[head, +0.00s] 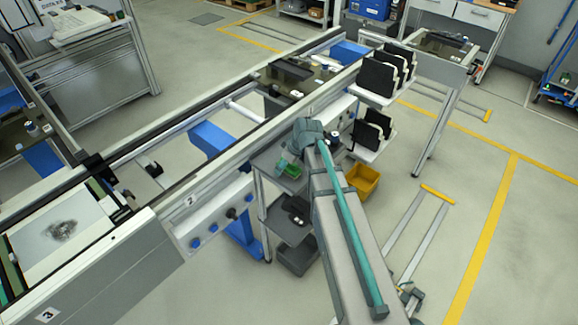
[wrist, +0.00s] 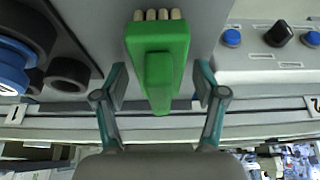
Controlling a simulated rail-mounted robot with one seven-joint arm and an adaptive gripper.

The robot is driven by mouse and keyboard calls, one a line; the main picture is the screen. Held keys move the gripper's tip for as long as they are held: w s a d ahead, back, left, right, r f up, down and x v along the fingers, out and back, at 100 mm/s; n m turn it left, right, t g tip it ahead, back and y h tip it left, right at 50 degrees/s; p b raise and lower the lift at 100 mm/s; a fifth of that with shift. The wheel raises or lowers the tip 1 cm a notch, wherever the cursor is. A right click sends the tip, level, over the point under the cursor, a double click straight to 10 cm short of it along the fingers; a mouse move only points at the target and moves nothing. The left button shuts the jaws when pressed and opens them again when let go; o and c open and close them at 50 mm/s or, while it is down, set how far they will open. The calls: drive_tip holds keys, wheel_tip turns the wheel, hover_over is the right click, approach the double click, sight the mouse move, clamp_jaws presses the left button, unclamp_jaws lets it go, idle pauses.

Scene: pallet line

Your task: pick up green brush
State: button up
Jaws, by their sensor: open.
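The green brush (wrist: 158,60) is in the middle of the wrist view, with pale bristle tufts at its top end and its handle pointing down the picture. It lies on a grey surface. My gripper (wrist: 161,88) is open, with one finger to the left and one to the right of the handle. Neither finger visibly touches it. In the head view my gripper (head: 286,160) is small and partly hidden by my arm, over the grey shelf unit (head: 262,160). A small green patch (head: 292,171) shows beside it; I cannot tell if it is the brush.
Blue and black round parts (wrist: 15,75) lie left of the brush. A panel (wrist: 270,65) with blue buttons and a black knob is at the right.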

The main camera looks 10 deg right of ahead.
drive_tip(key=shift+c, duration=0.4)
drive_tip(key=c, duration=1.2)
drive_tip(key=shift+r, duration=0.1)
drive_tip(key=shift+r+b, duration=0.75)
drive_tip(key=shift+r, duration=0.1)
drive_tip(key=s+r+b, duration=0.1)
drive_tip(key=r, duration=0.1)
drive_tip(key=s+d+r, duration=0.1)
drive_tip(key=s+r, duration=0.1)
drive_tip(key=s+d+r+b, duration=0.1)
drive_tip(key=s+r, duration=0.1)
drive_tip(key=r, duration=0.1)
drive_tip(key=shift+s+d+r+b, duration=0.1)
drive_tip(key=shift+d+b, duration=0.1)
drive_tip(key=shift+b, duration=0.15)
drive_tip(key=s+d+r+b, duration=0.2)
drive_tip(key=s+d+r, duration=0.1)
drive_tip(key=s, duration=0.4)
drive_tip(key=shift+s+d+r, duration=0.25)
drive_tip(key=shift+d+r, duration=0.05)
drive_tip(key=shift+r, duration=0.1)
